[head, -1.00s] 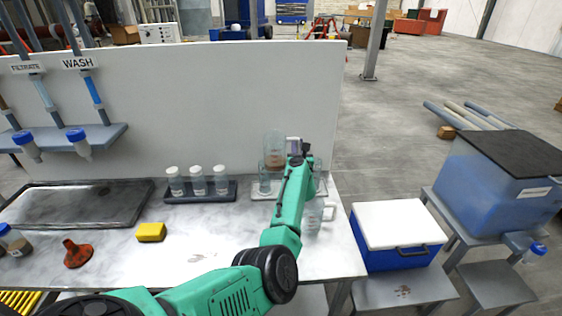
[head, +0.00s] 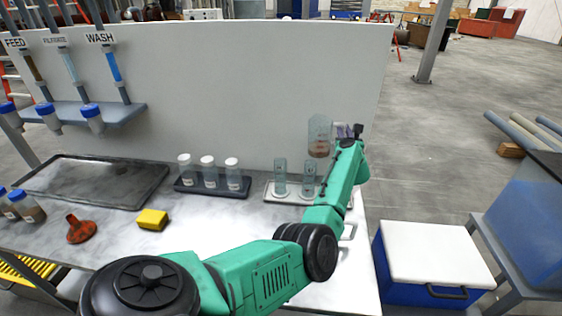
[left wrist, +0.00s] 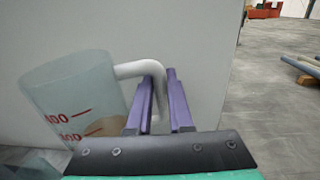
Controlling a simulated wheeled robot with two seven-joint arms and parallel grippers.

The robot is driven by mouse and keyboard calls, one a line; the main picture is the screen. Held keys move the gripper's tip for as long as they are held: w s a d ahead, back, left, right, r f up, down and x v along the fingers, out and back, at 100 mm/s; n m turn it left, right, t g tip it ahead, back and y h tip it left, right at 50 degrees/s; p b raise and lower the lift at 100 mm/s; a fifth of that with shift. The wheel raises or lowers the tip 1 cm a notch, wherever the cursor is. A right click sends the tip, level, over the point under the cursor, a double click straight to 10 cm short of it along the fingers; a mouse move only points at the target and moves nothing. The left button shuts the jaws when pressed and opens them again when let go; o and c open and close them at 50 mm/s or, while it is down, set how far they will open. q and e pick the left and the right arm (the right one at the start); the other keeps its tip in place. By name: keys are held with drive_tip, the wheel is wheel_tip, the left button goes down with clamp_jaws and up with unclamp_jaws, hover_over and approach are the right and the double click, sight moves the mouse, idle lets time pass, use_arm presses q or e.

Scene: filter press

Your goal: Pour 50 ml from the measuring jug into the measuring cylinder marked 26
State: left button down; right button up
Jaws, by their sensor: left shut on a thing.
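The measuring jug (head: 319,138) is clear, with brown contents low in it, and looks roughly upright in the head view. My left gripper (head: 347,131) is shut on its white handle (left wrist: 150,69) and holds it raised before the white panel. In the left wrist view the jug (left wrist: 72,98) shows red marks and leans in the picture. Two clear measuring cylinders (head: 280,176) (head: 309,178) stand on a pale tray (head: 269,195), below the jug. I cannot read the number 26 on either. My arm hides the tray's right end. My right gripper is out of view.
A rack of white-capped bottles (head: 208,172) stands left of the cylinders. A yellow sponge (head: 152,219) and red funnel (head: 81,229) lie on the bench. Another handle (head: 349,232) shows behind my arm.

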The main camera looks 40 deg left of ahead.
sight(338, 124)
use_arm(q)
drive_tip(key=shift+s+a+r+n+p, duration=0.15)
drive_tip(key=shift+r+n+p, duration=0.3)
drive_tip(key=shift+r, duration=0.2)
drive_tip(key=shift+s+a+r+n+p, duration=0.15)
drive_tip(key=shift+s+r+n+p, duration=0.15)
drive_tip(key=shift+r, duration=0.15)
drive_tip(key=shift+s+a+r+n+y, duration=0.3)
drive_tip(key=shift+s+a+n+y, duration=0.25)
drive_tip(key=shift+n, duration=0.3)
drive_tip(key=s+r+n+p, duration=0.1)
drive_tip(key=a+r+n+p, duration=0.1)
drive_tip(key=shift+s+r+t, duration=0.3)
drive_tip(key=shift+s, duration=0.05)
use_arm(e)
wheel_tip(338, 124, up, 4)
use_arm(q)
drive_tip(key=shift+s+a+f+n+y+b, duration=0.3)
drive_tip(key=shift+s+a+n+b, duration=0.55)
drive_tip(key=shift+n, duration=0.85)
drive_tip(key=shift+s+a+f+n+y+b, duration=0.15)
drive_tip(key=shift+s+a+n+y+b, duration=0.35)
drive_tip(key=shift+s+n+b, duration=0.9)
drive_tip(key=shift+s+a+f+n+y+b, duration=0.25)
drive_tip(key=shift+s+a+n+b, duration=0.5)
drive_tip(key=shift+n, duration=1.25)
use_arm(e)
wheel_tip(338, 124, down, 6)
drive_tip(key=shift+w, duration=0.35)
